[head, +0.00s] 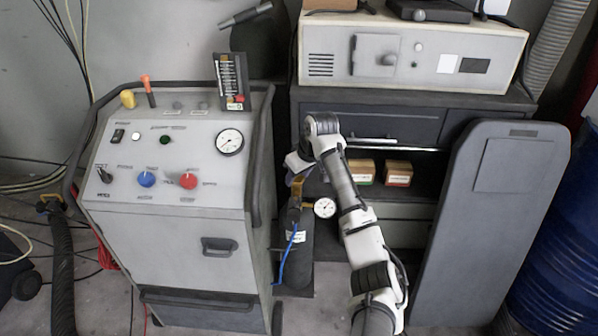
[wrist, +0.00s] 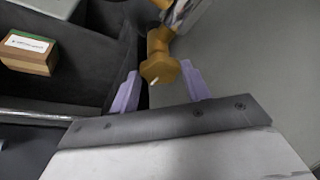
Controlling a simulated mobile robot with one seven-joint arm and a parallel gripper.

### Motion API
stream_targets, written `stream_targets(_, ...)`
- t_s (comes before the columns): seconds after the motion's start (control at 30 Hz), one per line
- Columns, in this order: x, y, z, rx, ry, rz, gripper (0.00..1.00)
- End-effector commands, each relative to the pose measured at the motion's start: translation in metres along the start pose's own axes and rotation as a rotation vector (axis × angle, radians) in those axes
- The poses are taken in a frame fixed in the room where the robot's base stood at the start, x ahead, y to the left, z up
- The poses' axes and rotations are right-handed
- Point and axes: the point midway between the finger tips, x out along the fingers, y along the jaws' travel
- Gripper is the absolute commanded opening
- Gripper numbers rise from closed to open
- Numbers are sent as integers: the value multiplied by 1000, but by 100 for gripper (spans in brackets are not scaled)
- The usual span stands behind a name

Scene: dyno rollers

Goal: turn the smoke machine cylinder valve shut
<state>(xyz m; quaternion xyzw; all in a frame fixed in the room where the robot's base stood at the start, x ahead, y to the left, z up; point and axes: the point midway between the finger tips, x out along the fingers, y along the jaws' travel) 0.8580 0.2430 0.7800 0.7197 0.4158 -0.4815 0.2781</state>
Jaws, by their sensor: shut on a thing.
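The smoke machine cylinder (head: 299,250) is dark grey and stands upright between the grey machine and the dark cabinet. A brass valve (head: 296,205) sits on its top, with a round white gauge (head: 325,208) at its right and a blue hose down its front. In the wrist view, the valve's orange-brown faceted knob (wrist: 160,71) lies between the two purple fingers of my gripper (wrist: 159,68). The gripper is shut on this knob. In the head view, my gripper (head: 297,178) is at the cylinder's top, partly hidden by my wrist.
The grey machine (head: 160,215) with dials and knobs stands close on the left. The cabinet (head: 390,125) behind has an open shelf with small boxes (head: 398,174), one also in the wrist view (wrist: 28,53). A dark panel (head: 490,220) and blue drum (head: 560,250) stand right.

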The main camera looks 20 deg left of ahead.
Motion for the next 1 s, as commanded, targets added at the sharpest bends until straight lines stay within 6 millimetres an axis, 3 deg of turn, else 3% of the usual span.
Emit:
stream_targets(0.1, 0, 0, 0, 0, 1, -1, 24)
stream_targets(0.13, 0, 0, 0, 0, 1, -1, 49)
stream_targets(0.3, 0, 0, 0, -1, 1, -1, 68)
stream_targets(0.67, -8, 0, 0, -2, 2, 0, 68)
stream_targets(1.0, -77, 0, -1, -3, 5, 2, 68)
